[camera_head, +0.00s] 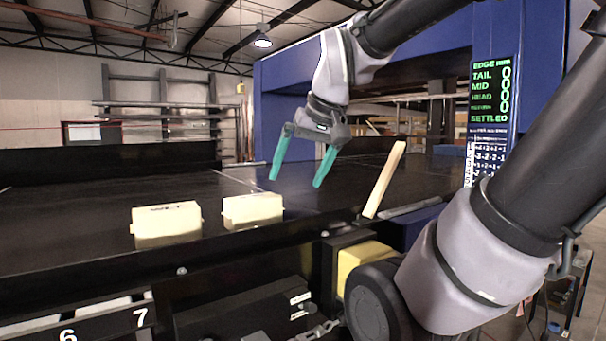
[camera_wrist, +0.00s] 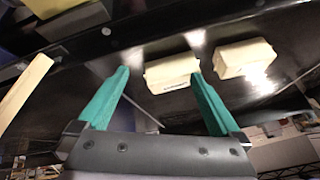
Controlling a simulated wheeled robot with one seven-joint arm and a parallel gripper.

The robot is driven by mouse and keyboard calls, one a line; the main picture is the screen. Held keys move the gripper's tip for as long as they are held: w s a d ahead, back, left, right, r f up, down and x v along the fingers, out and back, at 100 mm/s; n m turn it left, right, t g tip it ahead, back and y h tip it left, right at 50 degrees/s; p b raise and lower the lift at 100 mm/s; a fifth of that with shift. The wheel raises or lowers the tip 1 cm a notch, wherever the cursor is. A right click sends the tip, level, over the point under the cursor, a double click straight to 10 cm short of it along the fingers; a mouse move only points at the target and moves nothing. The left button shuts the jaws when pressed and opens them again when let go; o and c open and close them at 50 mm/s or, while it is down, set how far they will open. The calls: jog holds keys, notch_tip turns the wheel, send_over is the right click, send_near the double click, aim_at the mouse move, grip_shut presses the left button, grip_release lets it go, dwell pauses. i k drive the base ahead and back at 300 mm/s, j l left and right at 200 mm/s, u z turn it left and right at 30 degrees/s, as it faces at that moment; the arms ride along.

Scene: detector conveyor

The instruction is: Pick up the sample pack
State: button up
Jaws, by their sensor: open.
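Two cream block-shaped packs lie on the dark conveyor, and I cannot tell which is the sample pack. In the head view the left pack (camera_head: 166,215) and right pack (camera_head: 252,208) sit side by side near the belt's front edge. My gripper (camera_head: 295,181) is open and empty, its teal fingers pointing down, above and right of the right pack. In the wrist view one pack (camera_wrist: 172,73) shows beyond and between the fingertips of my gripper (camera_wrist: 160,74). The other pack (camera_wrist: 244,58) is to the right of the fingers.
A cream slat (camera_head: 384,180) stands tilted at the belt's right, near a blue frame with a display panel (camera_head: 489,98) reading "SETTLED". A yellow block (camera_head: 366,260) is below the belt edge. The belt (camera_head: 90,210) behind and left of the packs is clear.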

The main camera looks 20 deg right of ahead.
aim_at(251, 211)
jog(key=k+l+u, duration=0.1)
jog(key=l+u, duration=0.1)
jog(key=l, duration=0.35)
jog(key=k+l+u, duration=0.1)
jog(key=l, duration=0.35)
jog(key=k+l, duration=0.15)
jog(key=l, duration=0.3)
jog(key=l+u, duration=0.05)
